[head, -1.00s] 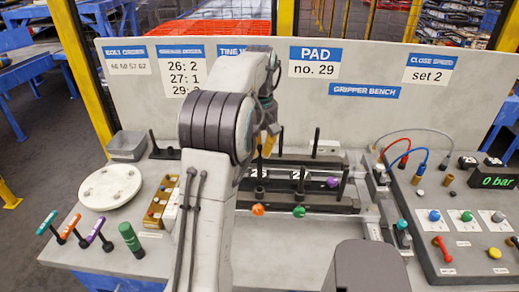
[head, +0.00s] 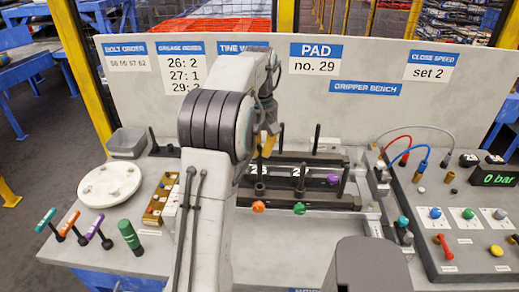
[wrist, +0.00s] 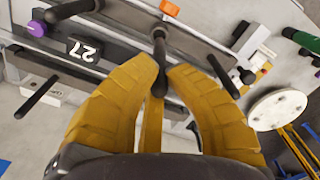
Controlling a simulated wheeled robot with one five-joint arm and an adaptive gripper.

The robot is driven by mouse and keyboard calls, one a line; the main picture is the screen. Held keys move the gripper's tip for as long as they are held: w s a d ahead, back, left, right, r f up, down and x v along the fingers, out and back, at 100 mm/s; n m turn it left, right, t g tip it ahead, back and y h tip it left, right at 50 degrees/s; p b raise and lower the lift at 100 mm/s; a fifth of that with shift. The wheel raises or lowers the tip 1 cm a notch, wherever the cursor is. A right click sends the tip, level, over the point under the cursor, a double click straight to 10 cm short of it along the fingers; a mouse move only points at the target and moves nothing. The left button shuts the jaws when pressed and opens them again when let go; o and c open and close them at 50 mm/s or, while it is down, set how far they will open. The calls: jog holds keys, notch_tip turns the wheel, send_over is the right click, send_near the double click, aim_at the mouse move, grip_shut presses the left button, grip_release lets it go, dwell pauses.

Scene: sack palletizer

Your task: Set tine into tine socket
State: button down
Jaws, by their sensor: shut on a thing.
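My gripper (head: 266,148) is above the left part of the dark rail fixture (head: 330,203) on the bench, pointing down. In the wrist view its yellow fingers (wrist: 165,72) are closed around a dark rod-like tine (wrist: 159,45). The tine points away from the fingers toward the fixture; in the head view a dark upright rod (head: 260,176) shows just below the gripper, ending at a collar. I cannot tell whether the tine's end is inside a socket or only over it.
Other dark rods stand close by, including ones at left (wrist: 37,97) and right (wrist: 222,75) in the wrist view. Orange (head: 258,207), green (head: 299,209) and purple (head: 333,180) knobs sit along the rails. A round white plate (head: 110,184) lies at left; a control panel (head: 440,215) stands right.

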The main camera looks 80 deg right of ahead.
aim_at(259, 161)
jog(key=shift+f+b, duration=1.8)
jog(key=shift+f, duration=0.95)
dwell(1.9)
jog(key=c, duration=1.3)
grip_release()
jog(key=shift+o, duration=0.2)
jog(key=shift+r, duration=5.95)
